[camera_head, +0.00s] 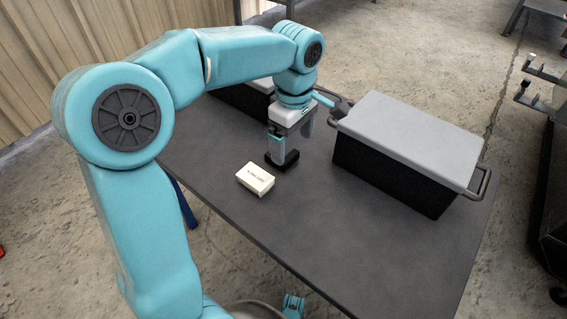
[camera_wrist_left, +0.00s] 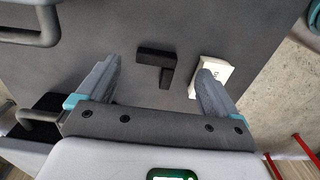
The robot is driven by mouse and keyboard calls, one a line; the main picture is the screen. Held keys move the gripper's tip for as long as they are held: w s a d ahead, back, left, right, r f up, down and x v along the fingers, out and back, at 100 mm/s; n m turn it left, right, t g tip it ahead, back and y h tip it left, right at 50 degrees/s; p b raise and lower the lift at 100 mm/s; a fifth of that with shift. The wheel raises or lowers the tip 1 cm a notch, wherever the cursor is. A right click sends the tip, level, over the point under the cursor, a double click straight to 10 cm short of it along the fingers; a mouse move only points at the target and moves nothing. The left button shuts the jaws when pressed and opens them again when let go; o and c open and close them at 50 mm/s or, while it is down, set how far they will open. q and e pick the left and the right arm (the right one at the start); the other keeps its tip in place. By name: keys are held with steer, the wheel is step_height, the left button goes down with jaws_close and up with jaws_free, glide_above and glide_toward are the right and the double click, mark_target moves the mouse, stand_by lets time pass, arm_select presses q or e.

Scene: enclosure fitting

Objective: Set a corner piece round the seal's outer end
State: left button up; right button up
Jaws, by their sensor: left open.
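A black L-shaped corner piece (camera_wrist_left: 152,56) lies on the table between the fingers of my left gripper (camera_wrist_left: 158,72) in the left wrist view. In the head view the corner piece (camera_head: 290,159) shows at the fingertips of my left gripper (camera_head: 283,151), partly hidden by them. The gripper is open, pointing down, with nothing between its fingers that it grips. Whether the fingertips touch the table cannot be told. I cannot make out the seal in either view. My right gripper is not in view.
A small white box (camera_head: 255,179) lies just left of the corner piece; one finger overlaps it in the wrist view. A large black case with grey lid (camera_head: 410,140) stands at right. Another dark case (camera_head: 240,98) is partly behind my arm. The table's front (camera_head: 350,240) is clear.

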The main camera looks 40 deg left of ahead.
mark_target(292, 158)
arm_select(q)
step_height(292, 158, down, 5)
steer(key=b, duration=0.3)
steer(key=shift+w+a+f, duration=0.15)
steer(key=shift+f, duration=0.05)
steer(key=shift+r, duration=0.15)
steer(key=c, duration=1.2)
steer(key=shift+r, duration=0.1)
